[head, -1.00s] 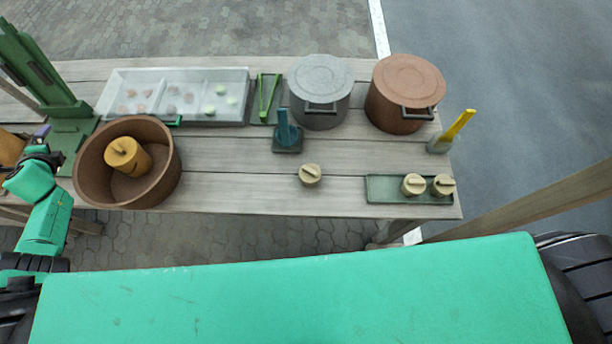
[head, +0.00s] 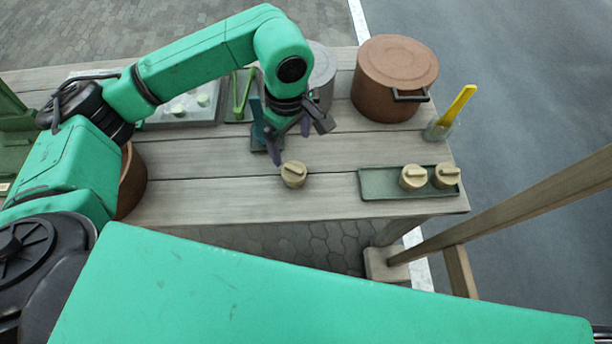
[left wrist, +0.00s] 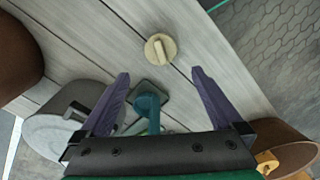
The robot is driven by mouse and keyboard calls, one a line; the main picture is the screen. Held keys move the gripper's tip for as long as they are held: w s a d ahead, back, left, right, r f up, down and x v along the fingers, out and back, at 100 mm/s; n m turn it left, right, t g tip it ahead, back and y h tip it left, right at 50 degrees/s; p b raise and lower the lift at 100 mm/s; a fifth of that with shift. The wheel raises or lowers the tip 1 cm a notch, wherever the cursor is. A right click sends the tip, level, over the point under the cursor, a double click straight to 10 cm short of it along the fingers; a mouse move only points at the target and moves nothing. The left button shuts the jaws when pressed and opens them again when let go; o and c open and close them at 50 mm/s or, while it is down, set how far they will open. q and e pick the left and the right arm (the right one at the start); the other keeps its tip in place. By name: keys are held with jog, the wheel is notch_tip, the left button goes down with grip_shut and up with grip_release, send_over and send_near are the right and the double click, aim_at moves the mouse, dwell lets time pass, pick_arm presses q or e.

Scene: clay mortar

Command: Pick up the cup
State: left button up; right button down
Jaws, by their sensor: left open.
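A small beige cup with a bar-shaped top (head: 293,175) stands on the wooden table in the head view. It also shows in the left wrist view (left wrist: 160,48), beyond and centred between the fingertips. Two similar beige cups, one at the left (head: 413,177) and one at the right (head: 446,175), stand on a green tray (head: 380,184). My left gripper (head: 290,141) is open, its purple fingers pointing down just behind the single cup, with nothing between the tips. My right gripper is out of view.
A blue-green tool on a dark base (left wrist: 148,104) stands close by, below the fingers. A grey pot (head: 323,72), a copper pot (head: 394,80) and a yellow-handled tool (head: 460,101) stand behind. The table between cup and tray is clear.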

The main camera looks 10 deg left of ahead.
aim_at(293, 168)
pick_arm(q)
notch_tip(293, 168, down, 13)
jog(key=p, duration=0.4)
jog(key=shift+s+r, duration=0.1)
jog(key=shift+r, duration=0.1)
jog(key=shift+f, duration=0.2)
jog(key=c, duration=1.3)
